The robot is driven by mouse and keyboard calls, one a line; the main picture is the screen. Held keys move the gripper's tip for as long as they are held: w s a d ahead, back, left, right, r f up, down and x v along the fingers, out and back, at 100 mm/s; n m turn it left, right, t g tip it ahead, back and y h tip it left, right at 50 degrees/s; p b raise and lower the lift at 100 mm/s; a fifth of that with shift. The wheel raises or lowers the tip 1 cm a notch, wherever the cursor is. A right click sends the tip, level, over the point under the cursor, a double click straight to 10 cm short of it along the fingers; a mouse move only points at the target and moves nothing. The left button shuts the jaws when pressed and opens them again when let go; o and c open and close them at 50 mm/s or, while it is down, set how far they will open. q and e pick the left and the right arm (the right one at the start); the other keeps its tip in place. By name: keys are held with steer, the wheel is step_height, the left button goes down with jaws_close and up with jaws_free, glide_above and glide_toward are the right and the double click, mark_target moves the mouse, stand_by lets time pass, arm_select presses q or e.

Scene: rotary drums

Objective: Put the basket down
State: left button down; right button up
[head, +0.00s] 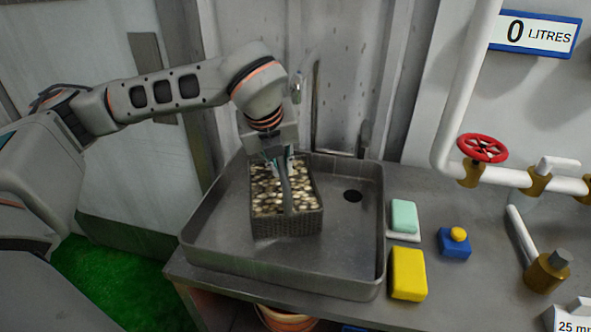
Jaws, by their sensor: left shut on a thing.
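The basket (287,228) is a dark woven box filled with pale and brown pebble-like pieces. It is inside the grey metal sink (340,255), in the left half of the basin. My left gripper (283,172) comes down over the basket and is shut on its dark upright handle. The basket looks level. Whether its bottom touches the sink floor, I cannot tell. My right gripper is not in view.
A drain hole (353,196) is at the basin's right. On the counter are a green soap bar (403,215), a yellow sponge (408,274) and a blue block with a yellow knob (455,242). Pipes with a red valve wheel (482,148) stand at right.

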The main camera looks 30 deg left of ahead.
arm_select(q)
steer(key=d, duration=0.2)
steer(key=d+f, duration=0.1)
steer(key=shift+w+p, duration=0.4)
steer(key=shift+d+f, duration=0.1)
steer(key=shift+f, duration=0.05)
steer(key=c, duration=2.1)
jaws_free()
steer(key=v, duration=1.2)
steer(key=shift+s, duration=0.1)
